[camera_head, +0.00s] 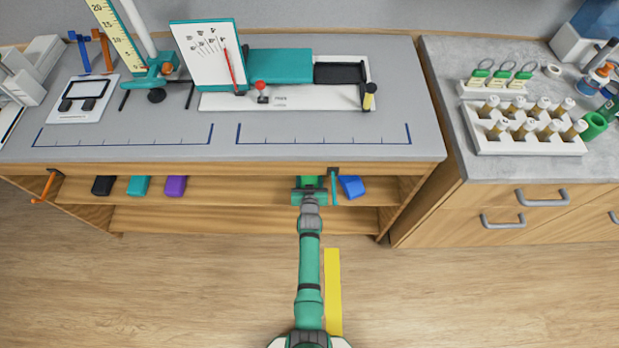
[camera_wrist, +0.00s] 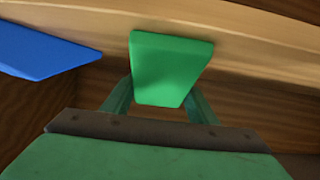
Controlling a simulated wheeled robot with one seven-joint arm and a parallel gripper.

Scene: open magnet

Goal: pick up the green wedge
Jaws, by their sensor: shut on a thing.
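The green wedge (camera_wrist: 168,68) sits between the two fingers of my gripper (camera_wrist: 160,98) in the wrist view, and the fingers are shut on it. In the head view the green wedge (camera_head: 309,182) shows just beyond my gripper (camera_head: 310,188), at the shelf under the bench top, partly hidden by the gripper and the bench edge. In the wrist view the wedge is in front of a pale wooden board. I cannot tell whether it touches the shelf.
A blue block (camera_head: 351,187) lies on the shelf (camera_head: 240,190) close to the right of my gripper. Black (camera_head: 104,185), teal (camera_head: 139,185) and purple (camera_head: 175,186) blocks lie to the left. The bench top (camera_head: 120,150) overhangs the shelf.

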